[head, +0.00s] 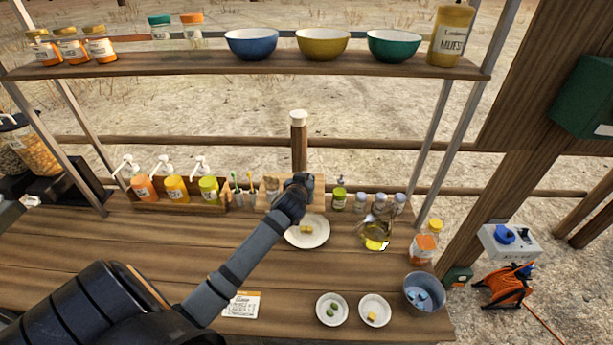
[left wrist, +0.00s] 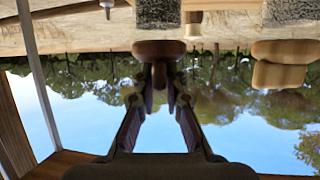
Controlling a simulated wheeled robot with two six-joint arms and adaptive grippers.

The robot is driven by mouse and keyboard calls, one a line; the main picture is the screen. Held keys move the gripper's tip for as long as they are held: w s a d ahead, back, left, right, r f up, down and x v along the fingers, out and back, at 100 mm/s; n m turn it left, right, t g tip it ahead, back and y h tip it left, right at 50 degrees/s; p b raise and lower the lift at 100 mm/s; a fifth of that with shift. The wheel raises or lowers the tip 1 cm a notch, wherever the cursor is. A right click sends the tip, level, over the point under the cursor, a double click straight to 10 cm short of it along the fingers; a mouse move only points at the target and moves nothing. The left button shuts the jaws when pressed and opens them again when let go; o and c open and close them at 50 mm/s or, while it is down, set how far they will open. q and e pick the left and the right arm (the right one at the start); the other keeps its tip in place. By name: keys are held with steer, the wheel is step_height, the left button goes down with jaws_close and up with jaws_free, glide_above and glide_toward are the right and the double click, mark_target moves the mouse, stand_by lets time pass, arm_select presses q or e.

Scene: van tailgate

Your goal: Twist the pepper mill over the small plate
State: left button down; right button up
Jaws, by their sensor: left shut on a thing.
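My left gripper (head: 302,182) reaches in over the counter, just beyond the far rim of a white plate (head: 318,240) with small yellowish pieces on it. In the left wrist view my left gripper (left wrist: 160,88) is shut on a dark brown, rounded wooden thing (left wrist: 158,48), which looks like the pepper mill. In the head view the gripper hides most of it, so its tilt cannot be told. Two smaller white plates stand at the front: one with green pieces (head: 332,322), one with a yellow piece (head: 374,322). My right gripper is not in view.
Sauce bottles with pumps (head: 176,190) stand in a wooden rack at left. Small jars (head: 339,200), a glass jug (head: 377,232), an orange-labelled jar (head: 423,250) and a grey bucket (head: 424,292) stand at right. A shelf (head: 200,63) with bowls runs above. The counter's left front is mostly clear.

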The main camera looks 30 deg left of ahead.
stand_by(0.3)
arm_select(q)
steer(key=c, duration=1.4)
jaws_free()
steer(key=shift+w+a+f, duration=0.1)
steer(key=shift+w, duration=0.05)
steer(key=v, duration=1.2)
